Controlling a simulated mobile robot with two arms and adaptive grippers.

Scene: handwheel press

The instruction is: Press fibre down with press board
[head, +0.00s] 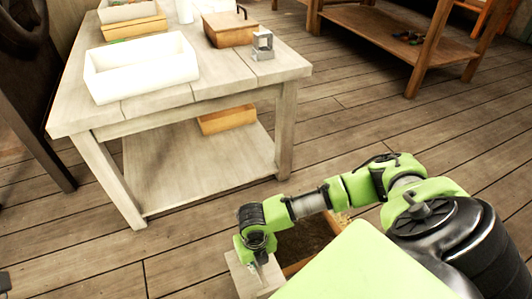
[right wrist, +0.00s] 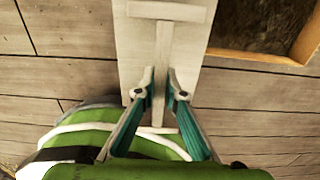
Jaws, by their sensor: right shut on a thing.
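The press board (right wrist: 191,58) is a pale flat wooden board with a narrow raised handle (right wrist: 164,45) along its middle and a crossbar at the far end. My right gripper (right wrist: 160,95) is shut on this handle, one finger on each side. In the head view the board (head: 244,279) shows below my right gripper (head: 260,260), left of a wooden crate. The fibre (right wrist: 262,22) looks like dark brown matter inside the crate (right wrist: 255,57). In the head view the fibre (head: 318,243) is partly hidden behind my arm. The board is beside the crate, not over it. My left gripper is out of view.
A pale wooden table (head: 150,106) stands at the upper left with a white tray (head: 143,75), a brown lidded box (head: 231,31) and a small grey metal piece (head: 262,45). A wooden shelf (head: 385,30) stands at the back right. Plank floor between them is clear.

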